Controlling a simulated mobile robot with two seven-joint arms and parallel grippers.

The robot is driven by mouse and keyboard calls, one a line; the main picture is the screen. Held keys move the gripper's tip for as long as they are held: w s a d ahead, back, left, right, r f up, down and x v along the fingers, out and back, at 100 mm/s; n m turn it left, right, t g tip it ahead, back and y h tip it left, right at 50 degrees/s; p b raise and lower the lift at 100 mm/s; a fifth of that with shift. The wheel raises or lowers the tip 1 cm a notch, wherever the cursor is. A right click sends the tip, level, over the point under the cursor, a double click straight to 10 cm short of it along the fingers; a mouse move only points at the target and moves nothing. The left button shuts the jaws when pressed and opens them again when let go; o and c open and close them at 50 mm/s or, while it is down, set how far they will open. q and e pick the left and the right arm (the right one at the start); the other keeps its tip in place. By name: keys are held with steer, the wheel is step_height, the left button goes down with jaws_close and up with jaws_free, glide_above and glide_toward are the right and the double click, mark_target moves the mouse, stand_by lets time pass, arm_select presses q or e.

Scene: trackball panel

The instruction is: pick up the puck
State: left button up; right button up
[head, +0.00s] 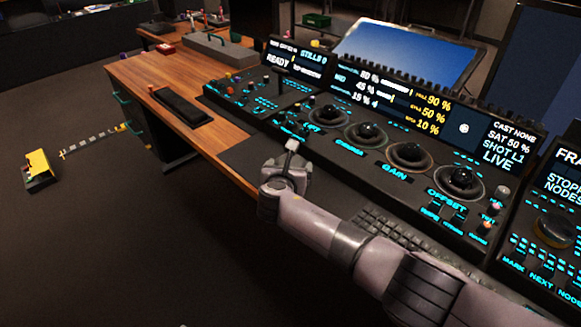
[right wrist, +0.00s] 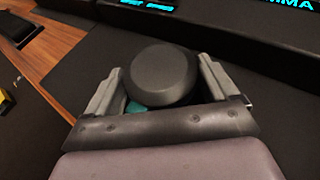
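The puck (right wrist: 161,76) is a dark grey, round, flat-topped piece in the middle of the right wrist view. My right gripper (right wrist: 161,66) is open, with its two pale fingers spread wide on either side of the puck. The fingertips are very close to its sides; I cannot tell whether they touch. Its underside is hidden, and a bit of teal shows below it. In the head view my right gripper (head: 288,168) is over the front edge of the desk, and I cannot make out the puck there. My left gripper is out of view.
The control panel (head: 340,150) with trackballs, knobs and lit screens stands just beyond the gripper. A keyboard (head: 390,232) lies near my right forearm. A black tray (head: 182,107) lies on the wooden desk (head: 140,72). A yellow object (head: 38,165) is on the open floor at left.

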steer(key=shift+r+p, duration=0.3)
steer(key=shift+r, duration=0.2)
arm_select(q)
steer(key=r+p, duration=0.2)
steer(key=p, duration=0.1)
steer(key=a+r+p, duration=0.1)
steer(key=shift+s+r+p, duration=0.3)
steer(key=shift+p, duration=0.1)
arm_select(e)
step_height(320, 180, up, 19)
